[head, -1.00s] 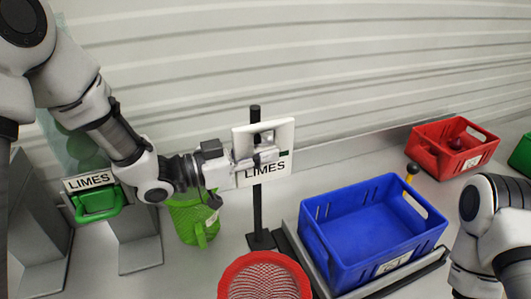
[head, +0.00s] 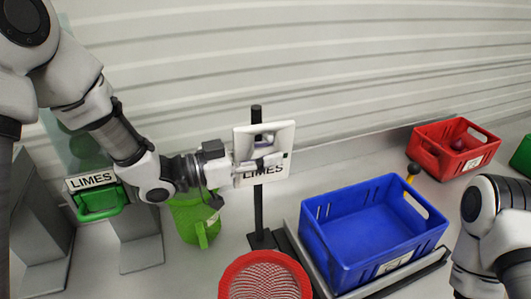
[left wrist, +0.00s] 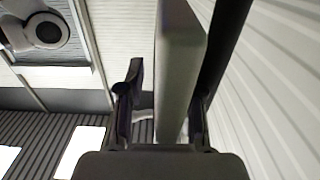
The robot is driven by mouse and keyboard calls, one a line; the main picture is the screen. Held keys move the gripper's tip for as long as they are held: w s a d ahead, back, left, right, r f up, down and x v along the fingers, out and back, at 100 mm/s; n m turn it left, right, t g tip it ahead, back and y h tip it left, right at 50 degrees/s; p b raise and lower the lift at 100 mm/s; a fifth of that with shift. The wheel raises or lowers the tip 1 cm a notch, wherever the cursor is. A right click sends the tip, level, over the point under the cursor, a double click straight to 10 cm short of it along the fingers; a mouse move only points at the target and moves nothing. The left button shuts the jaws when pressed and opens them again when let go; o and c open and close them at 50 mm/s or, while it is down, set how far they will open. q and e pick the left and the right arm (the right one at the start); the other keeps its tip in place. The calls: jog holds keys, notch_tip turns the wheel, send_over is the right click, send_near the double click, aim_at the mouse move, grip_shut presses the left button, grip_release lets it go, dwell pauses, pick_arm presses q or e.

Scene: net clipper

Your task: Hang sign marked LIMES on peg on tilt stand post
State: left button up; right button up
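The white LIMES sign (head: 279,131) is in front of the upper part of the black tilt stand post (head: 258,214). It is roughly upright, with an opening in its upper part and its lettering partly covered. My left gripper (head: 262,163) is at the sign from the left. In the left wrist view the sign plate (left wrist: 180,70) lies between the fingers (left wrist: 166,105), near the right one, with a gap to the left one; the gripper is open. The post (left wrist: 225,55) is right of the plate. The peg is hidden, so I cannot tell whether it bears the sign. My right gripper is out of view.
A blue crate (head: 335,252) stands right of the post, with a red basket (head: 231,277) in front. A green mesh container (head: 195,225) is at the left, near a LIMES-labelled green holder (head: 98,203). A red crate (head: 430,152) stands at the back right.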

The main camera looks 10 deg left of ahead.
pick_arm(q)
jog(key=v, duration=1.1)
jog(key=shift+r, duration=0.1)
jog(key=shift+s+a, duration=0.3)
jog(key=shift+a, duration=0.15)
jog(key=shift+d, duration=0.1)
